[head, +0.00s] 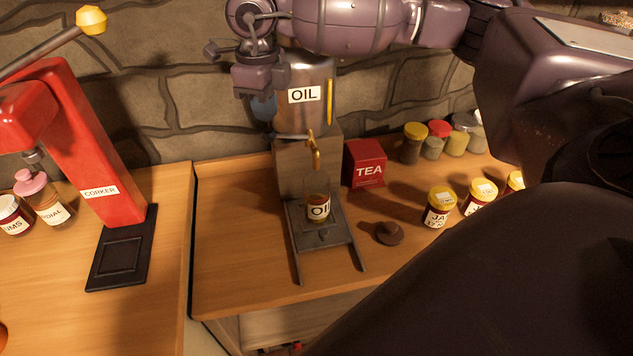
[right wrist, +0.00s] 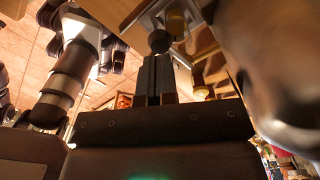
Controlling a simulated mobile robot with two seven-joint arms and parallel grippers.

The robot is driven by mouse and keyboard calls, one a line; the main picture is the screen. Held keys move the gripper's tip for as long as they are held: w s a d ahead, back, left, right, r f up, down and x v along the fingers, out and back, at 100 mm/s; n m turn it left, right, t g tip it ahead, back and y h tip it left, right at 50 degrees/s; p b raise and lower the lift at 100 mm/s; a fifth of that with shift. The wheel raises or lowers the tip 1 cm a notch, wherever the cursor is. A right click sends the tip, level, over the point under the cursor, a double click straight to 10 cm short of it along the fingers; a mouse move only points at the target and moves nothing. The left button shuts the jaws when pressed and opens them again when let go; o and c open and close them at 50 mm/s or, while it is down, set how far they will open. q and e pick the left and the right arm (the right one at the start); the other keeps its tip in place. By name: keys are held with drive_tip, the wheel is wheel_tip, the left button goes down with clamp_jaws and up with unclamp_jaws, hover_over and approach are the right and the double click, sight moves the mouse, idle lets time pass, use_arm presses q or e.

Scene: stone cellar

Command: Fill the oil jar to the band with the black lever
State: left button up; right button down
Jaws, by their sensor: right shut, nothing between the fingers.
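The steel oil tank (head: 306,110), labelled OIL, stands on a wooden block against the stone wall. Its brass spout (head: 314,150) hangs above the open glass oil jar (head: 318,206), which stands upright on a grey tray (head: 325,237). Amber oil shows in the jar's lower part; its band is not clear. My right gripper (head: 259,94) is shut and empty, just left of the tank. In the right wrist view, its closed fingers (right wrist: 155,78) point at a dark round knob (right wrist: 160,41), apparently the black lever's; contact cannot be told. My left gripper is not in view.
A brown lid (head: 389,232) lies right of the tray. A red tea box (head: 365,163) and yellow-lidded jars (head: 438,207) stand farther right. A red corker (head: 85,150) is on the left bench. My right arm hides the right front.

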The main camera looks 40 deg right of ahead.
sight(268, 129)
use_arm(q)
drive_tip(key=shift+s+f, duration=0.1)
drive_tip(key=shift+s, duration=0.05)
use_arm(e)
drive_tip(key=shift+f, duration=0.3)
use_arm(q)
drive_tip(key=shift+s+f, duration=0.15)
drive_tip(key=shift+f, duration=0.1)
use_arm(e)
drive_tip(key=shift+f, duration=0.1)
